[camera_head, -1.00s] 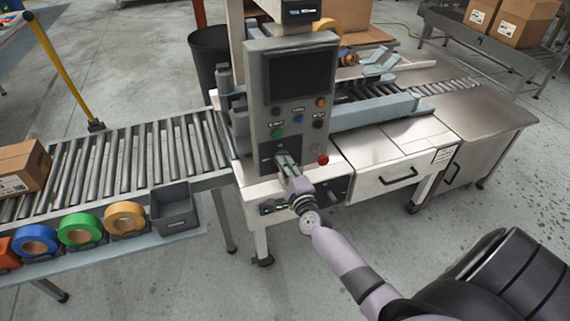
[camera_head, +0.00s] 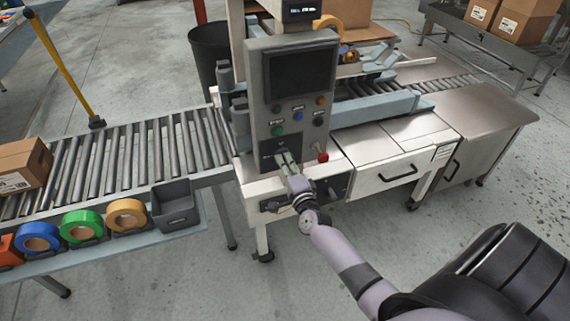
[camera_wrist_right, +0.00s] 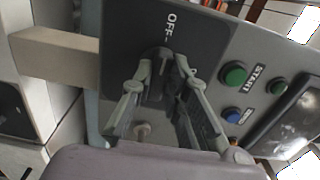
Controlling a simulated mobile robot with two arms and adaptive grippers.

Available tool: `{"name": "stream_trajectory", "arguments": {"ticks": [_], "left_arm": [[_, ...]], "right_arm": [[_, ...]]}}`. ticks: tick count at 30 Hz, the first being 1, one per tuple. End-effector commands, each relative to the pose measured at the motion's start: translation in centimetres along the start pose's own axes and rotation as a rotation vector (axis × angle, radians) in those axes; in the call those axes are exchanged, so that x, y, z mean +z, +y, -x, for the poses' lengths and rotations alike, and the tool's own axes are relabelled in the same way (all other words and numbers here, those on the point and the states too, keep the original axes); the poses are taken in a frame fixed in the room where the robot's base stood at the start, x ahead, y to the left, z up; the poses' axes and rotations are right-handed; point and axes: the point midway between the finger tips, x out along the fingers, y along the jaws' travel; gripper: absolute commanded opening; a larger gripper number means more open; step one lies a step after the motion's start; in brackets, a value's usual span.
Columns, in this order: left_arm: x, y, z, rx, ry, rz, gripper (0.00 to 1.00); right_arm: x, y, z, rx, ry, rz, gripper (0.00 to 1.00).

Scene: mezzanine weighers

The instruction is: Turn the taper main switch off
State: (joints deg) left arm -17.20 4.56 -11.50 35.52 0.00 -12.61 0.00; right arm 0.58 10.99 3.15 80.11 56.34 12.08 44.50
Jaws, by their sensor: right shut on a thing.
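The taper's grey control panel (camera_head: 292,90) stands upright on the machine. The main switch (camera_wrist_right: 163,56) is a dark knob on a black plate (camera_wrist_right: 122,42), with the word OFF and a mark beside it in the right wrist view. My right gripper (camera_head: 286,160) reaches the plate at the panel's lower part. In the right wrist view my right gripper (camera_wrist_right: 165,70) has its two fingers on either side of the knob, shut on it. The fingers partly hide the knob, so its exact angle is unclear. My left gripper is not in view.
A red button (camera_head: 322,157) sits just right of my right gripper. Green (camera_wrist_right: 235,73) and blue (camera_wrist_right: 232,115) buttons are close by on the panel. A roller conveyor (camera_head: 130,158) with a carton (camera_head: 24,165) runs left. A steel table (camera_head: 480,115) stands right.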

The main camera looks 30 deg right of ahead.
Motion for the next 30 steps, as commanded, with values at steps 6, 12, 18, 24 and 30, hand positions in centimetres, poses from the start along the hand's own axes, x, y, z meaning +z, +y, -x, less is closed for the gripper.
{"name": "stream_trajectory", "arguments": {"ticks": [6, 12, 18, 24, 30], "left_arm": [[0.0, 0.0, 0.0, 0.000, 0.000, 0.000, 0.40], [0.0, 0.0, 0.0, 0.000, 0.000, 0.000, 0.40], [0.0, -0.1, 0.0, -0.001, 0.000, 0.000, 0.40], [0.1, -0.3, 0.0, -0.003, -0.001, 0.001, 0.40], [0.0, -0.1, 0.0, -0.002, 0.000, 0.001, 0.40]], "right_arm": [[0.1, 0.2, 0.1, 0.004, -0.002, 0.003, 0.24], [0.0, 0.1, 0.0, 0.002, -0.001, 0.001, 0.35], [0.0, 0.1, 0.0, 0.001, -0.001, 0.000, 0.35], [0.0, 0.2, 1.3, 0.003, -0.001, 0.000, 0.35], [0.0, 0.2, 5.3, 0.004, 0.000, 0.000, 0.35]]}}
